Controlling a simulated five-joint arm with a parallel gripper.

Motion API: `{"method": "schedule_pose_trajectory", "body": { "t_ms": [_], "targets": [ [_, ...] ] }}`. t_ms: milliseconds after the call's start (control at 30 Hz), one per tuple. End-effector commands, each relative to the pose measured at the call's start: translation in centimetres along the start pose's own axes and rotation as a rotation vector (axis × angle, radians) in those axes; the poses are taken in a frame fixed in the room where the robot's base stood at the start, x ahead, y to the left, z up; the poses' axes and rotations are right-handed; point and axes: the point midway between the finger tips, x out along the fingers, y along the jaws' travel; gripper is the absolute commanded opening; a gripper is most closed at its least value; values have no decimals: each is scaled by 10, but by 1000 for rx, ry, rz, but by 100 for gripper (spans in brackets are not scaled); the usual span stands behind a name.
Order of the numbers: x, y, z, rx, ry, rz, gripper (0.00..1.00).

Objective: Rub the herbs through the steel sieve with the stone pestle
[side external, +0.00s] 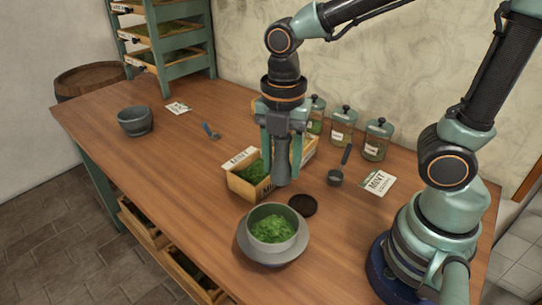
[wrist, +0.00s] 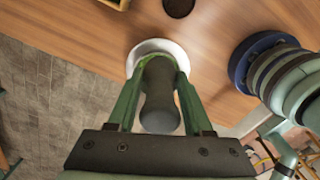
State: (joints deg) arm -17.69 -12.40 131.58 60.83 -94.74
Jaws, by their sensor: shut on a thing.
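My gripper (side external: 282,170) is shut on the dark grey stone pestle (side external: 282,160), which hangs nearly upright between its fingers. In the wrist view the pestle (wrist: 160,100) runs between the green fingers. Bright green chopped herbs (side external: 272,231) fill a grey round vessel, apparently the sieve (side external: 273,250), set in a wider pale grey bowl (side external: 272,263) near the table's front edge. The pestle's lower end is above and behind the vessel, apart from it in the side view. In the wrist view the pestle and fingers hide most of the bowl; its pale rim (wrist: 150,45) shows beyond.
A wooden mint box (side external: 238,189) stands close behind the sieve, with a dark disc (side external: 303,205) beside it. Several lidded jars (side external: 342,130), a black-handled scoop (side external: 336,177) and a mint card (side external: 377,183) lie behind.

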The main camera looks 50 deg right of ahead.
Motion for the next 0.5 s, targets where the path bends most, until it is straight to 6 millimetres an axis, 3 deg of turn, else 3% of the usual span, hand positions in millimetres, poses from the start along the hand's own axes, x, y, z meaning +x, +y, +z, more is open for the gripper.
{"method": "schedule_pose_trajectory", "body": {
  "t_ms": [100,200,500],
  "targets": [
    [11,1,-27,-95,0,-2,0],
    [16,1,-40,-141,0,0,0],
    [29,0,-49,-170,0,-2,0]
  ]
}}
